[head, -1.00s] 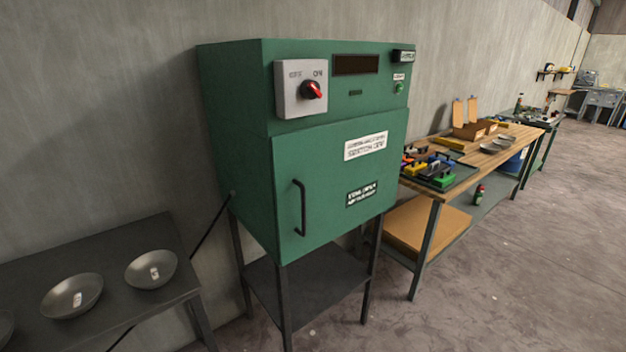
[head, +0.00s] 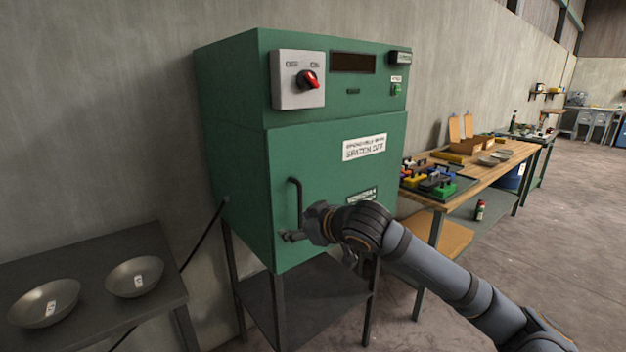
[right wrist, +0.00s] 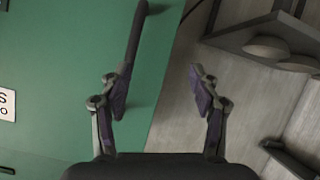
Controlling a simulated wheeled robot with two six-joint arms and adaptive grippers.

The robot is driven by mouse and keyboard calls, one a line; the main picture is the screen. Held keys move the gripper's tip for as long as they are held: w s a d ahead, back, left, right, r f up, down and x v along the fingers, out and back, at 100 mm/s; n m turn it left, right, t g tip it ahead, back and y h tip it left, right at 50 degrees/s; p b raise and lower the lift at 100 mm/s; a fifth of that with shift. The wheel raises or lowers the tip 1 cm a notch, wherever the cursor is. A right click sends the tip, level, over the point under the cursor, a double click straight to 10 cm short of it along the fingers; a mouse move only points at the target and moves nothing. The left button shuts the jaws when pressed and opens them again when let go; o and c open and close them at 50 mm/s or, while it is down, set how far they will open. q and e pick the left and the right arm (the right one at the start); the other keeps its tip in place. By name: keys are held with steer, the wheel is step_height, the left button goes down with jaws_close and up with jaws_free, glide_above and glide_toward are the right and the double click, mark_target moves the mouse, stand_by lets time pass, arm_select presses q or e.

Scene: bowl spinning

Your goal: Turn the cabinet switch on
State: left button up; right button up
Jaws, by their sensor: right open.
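The green cabinet (head: 235,130) stands on a dark stand against the wall. Its switch, a red and black knob (head: 307,80) on a grey plate (head: 286,90), is at the upper left of the front. The plate's small labels are too blurred to read surely, and I cannot tell the knob's setting. The door below is closed, with a dark vertical handle (head: 296,200). My right gripper (head: 290,236) is open near the handle's lower end, well below the switch. In the right wrist view, the handle (right wrist: 136,38) lies by the left finger of my right gripper (right wrist: 160,76); contact is unclear. My left gripper is not in view.
A dark table (head: 85,272) with metal bowls (head: 135,276) stands at the left. A wooden workbench (head: 480,172) with colourful items stands at the right. The cabinet has a dark display (head: 353,63) and a small green button or lamp (head: 396,90). Floor at the right is clear.

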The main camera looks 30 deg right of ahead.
steer(key=s+d+r+t, duration=0.1)
steer(key=d+r+t, duration=0.1)
steer(key=r, duration=0.8)
steer(key=s+d+r+t, duration=0.1)
steer(key=d+r, duration=0.1)
steer(key=r, duration=0.7)
steer(key=m+t, duration=0.2)
glide_toward(313, 82)
steer(key=shift+h, duration=0.3)
steer(key=w+p, duration=0.9)
steer(key=p, duration=0.3)
steer(key=shift+r, duration=0.15)
steer(key=shift+w+a+f+p, duration=0.1)
steer(key=shift+w+f+p, duration=0.15)
steer(key=shift+w+p, duration=0.25)
steer(key=shift+f+n, duration=0.1)
steer(key=shift+n, duration=0.2)
steer(key=c, duration=1.2)
